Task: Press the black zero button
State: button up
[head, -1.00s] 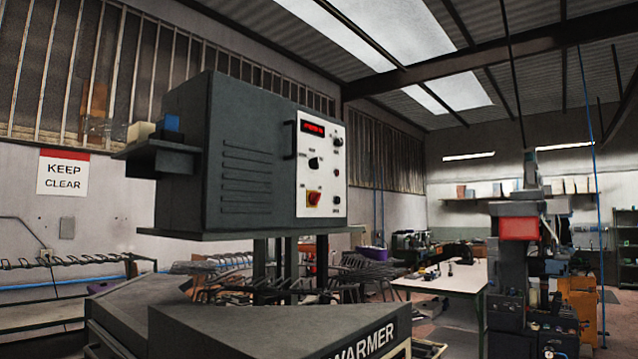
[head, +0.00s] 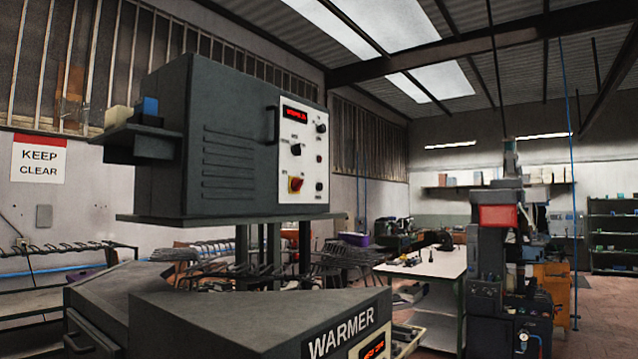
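The control panel (head: 304,155) is a white plate on the front of a dark grey machine head (head: 225,140), in the head view left of centre. One dark control (head: 320,128) is at the upper right, one black knob (head: 296,149) is in the middle, and one dark control (head: 319,187) is at the lower right. The labels are too small to read, so I cannot tell which is the zero button. My gripper is not in view.
A grey warmer (head: 250,310) marked WARMER stands low in front of the machine, with its own red display (head: 373,349). A shelf (head: 138,134) juts from the machine's left side. A white table (head: 425,268) and a dark machine (head: 497,260) stand right. Floor shows at far right.

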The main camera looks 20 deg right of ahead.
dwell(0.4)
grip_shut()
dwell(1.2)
